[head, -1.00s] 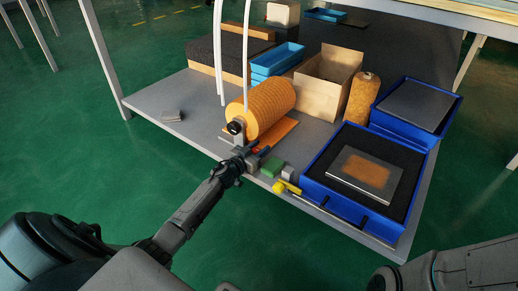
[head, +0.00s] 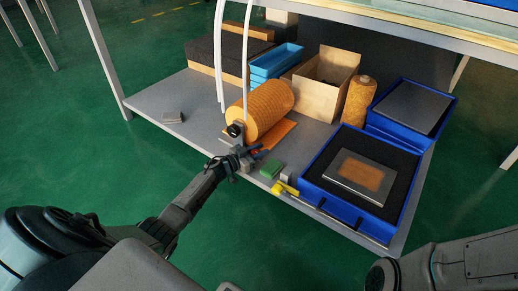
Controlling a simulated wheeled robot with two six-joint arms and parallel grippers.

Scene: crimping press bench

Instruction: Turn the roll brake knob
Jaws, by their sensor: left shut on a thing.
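The orange roll (head: 262,110) lies on its stand on the lower shelf, with a dark round hub (head: 235,130) at its near end. My left gripper (head: 247,158) is at the front of the stand, just below the hub, near the shelf's front edge. It is shut on a small part there, which I take to be the roll brake knob; the fingers hide it, so its angle cannot be told. My right arm shows at the lower right, but its gripper is out of view.
To the right of the left gripper are a green block (head: 271,168) and a yellow handle (head: 285,188). A blue tray (head: 310,184) with black foam and a metal plate stands further right. A cardboard box (head: 325,80) is behind. White curved tubes (head: 247,60) hang by the roll.

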